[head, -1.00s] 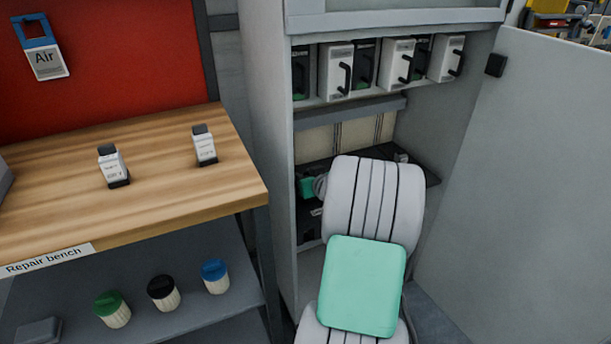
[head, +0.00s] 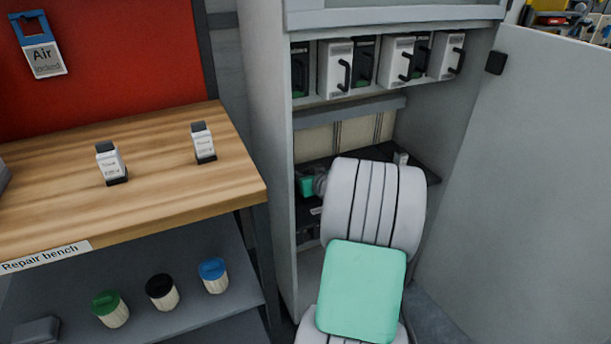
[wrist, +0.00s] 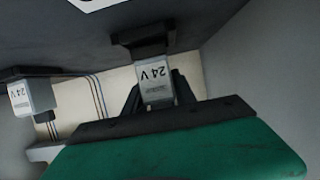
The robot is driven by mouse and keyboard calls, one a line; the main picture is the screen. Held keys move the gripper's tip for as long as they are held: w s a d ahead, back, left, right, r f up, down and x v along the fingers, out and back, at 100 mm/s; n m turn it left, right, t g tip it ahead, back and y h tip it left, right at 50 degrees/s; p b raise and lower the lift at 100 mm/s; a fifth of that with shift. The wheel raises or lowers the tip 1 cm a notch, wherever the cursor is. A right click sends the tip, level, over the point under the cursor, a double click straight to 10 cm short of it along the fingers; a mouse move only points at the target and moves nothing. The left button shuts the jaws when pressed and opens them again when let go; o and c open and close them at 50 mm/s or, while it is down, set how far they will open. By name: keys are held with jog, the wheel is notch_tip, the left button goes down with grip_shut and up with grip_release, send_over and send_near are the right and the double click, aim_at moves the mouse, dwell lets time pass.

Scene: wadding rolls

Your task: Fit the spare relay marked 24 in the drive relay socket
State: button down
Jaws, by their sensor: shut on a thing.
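In the wrist view my gripper (wrist: 158,100) is shut on a white relay (wrist: 155,80) whose 24 V label appears upside down. The relay's far end is at a black socket block (wrist: 142,38) on the dark panel; I cannot tell whether it is fully seated. Another white relay marked 24 V (wrist: 32,96) sits at a black block to the left. In the head view my arm hides the held relay, and only part of my gripper (head: 307,187) shows inside the cabinet. A small white relay (head: 401,158) stands on the dark cabinet shelf to the right.
Two white relays with dark bases, a left one (head: 111,164) and a right one (head: 204,143), stand on the repair bench (head: 50,220). Handled white modules (head: 335,72) line the upper cabinet shelf. The open cabinet door (head: 530,180) is at the right. Capped jars (head: 162,292) stand below the bench.

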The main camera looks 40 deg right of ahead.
jog(key=shift+f+b, duration=0.65)
jog(key=shift+b, duration=0.25)
dwell(0.8)
jog(key=c, duration=0.9)
grip_release()
